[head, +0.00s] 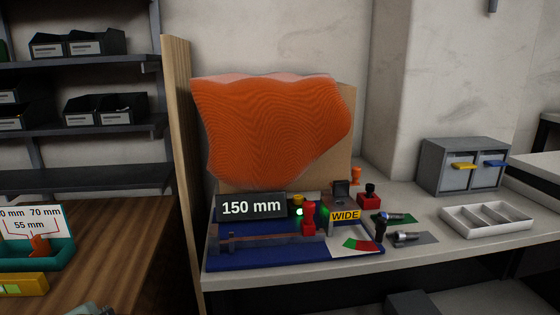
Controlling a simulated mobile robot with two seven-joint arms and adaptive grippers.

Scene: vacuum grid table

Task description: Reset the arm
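Neither of my grippers shows in the head view. A small grey-green shape is cut off at the bottom edge left of the middle, and I cannot tell what it is. A large orange ridged piece (270,128) with a wavy outline stands upright in front of a tan board (343,160) at the back of the bench. Below it is a blue fixture (265,263) with a long rail, a black "150 mm" sign (251,206), a yellow "WIDE" label (345,216), a red knob-like part (308,220) and a green light.
A wooden partition (183,170) separates the bench from a wooden table (125,235) at left. That table holds a teal bin (60,252) and a yellow box (22,284). A white divided tray (487,219) and grey drawer unit (463,165) stand at right. Shelves hold black bins.

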